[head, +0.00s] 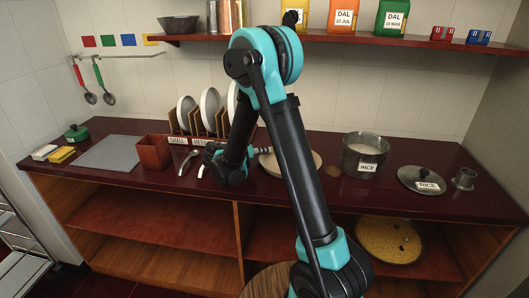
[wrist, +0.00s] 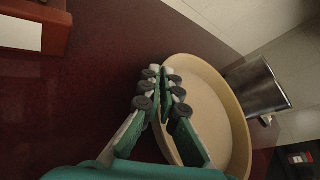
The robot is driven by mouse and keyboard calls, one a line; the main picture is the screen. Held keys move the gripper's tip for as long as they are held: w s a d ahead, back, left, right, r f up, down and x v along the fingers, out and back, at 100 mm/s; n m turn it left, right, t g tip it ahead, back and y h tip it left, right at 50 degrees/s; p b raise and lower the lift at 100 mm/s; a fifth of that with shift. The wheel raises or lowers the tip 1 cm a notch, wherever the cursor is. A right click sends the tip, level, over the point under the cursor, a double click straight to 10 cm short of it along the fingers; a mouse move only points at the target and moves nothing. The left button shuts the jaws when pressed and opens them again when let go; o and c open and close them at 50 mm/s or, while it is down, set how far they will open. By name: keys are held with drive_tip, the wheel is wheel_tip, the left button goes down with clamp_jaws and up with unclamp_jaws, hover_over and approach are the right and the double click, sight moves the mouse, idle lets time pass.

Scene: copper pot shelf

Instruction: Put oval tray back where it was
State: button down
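The oval tray (head: 302,160), pale beige and shallow with a raised rim, is on the dark red counter, partly hidden behind my arm in the head view. In the wrist view the tray (wrist: 225,110) fills the middle right. My gripper (wrist: 163,78) is at its near left rim, with one finger on the outer side and the other over the inside. The fingertips are close together and look closed on the rim. In the head view my gripper (head: 264,150) is at the tray's left edge. I cannot tell whether the tray is lifted.
A steel rice pot (head: 365,155) stands close right of the tray, with its lid (head: 427,180) beyond. A plate rack (head: 205,135) and a red-brown box (head: 153,151) are on the left. A loaded shelf (head: 345,39) runs above. A round yellow-filled pan (head: 389,240) sits below.

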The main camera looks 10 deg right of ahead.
drive_tip(key=shift+f, duration=0.2)
drive_tip(key=c, duration=2.2)
unclamp_jaws()
drive_tip(key=o, duration=0.5)
drive_tip(key=v, duration=1.2)
